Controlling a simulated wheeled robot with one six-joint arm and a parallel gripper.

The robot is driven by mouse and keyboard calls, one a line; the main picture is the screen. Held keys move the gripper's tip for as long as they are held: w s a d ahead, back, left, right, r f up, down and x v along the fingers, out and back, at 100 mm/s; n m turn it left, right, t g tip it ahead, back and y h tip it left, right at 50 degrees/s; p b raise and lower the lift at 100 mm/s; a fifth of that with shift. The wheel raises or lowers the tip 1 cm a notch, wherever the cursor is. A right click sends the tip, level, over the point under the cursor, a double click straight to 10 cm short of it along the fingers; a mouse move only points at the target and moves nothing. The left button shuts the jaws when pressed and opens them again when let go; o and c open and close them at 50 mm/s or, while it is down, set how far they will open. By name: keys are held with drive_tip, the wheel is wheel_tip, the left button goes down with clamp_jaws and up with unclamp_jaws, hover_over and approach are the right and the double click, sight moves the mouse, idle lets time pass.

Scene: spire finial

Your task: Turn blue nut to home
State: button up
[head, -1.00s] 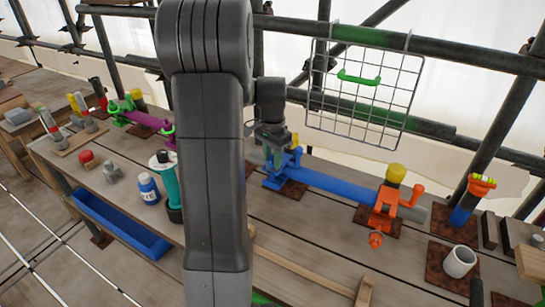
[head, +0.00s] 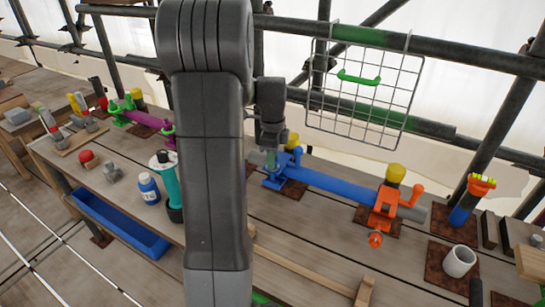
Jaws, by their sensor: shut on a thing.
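A blue clamp fitting (head: 280,172) sits at the left end of a long blue tube (head: 335,185) on the bench. A blue upright part (head: 297,155) stands at its right side. My gripper (head: 271,150) points down at the fitting, just left of this upright part. It is shut on what appears to be the blue nut, which the jaws and the fitting largely hide. The view is too small to show the nut's angle or a home mark.
An orange clamp (head: 384,207) with a yellow cap (head: 396,173) holds the tube's right end. A wire rack (head: 362,98) hangs behind. A teal cylinder (head: 165,182) and blue bottle (head: 148,189) stand left of my arm. A white cup (head: 459,261) stands at right.

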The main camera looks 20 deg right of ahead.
drive_tip(key=m, duration=0.4)
drive_tip(key=shift+m, duration=1.8)
drive_tip(key=o, duration=1)
drive_tip(key=shift+c, duration=0.2)
wheel_tip(320, 180, up, 14)
drive_tip(key=shift+b, duration=0.45)
drive_tip(key=shift+f, duration=0.15)
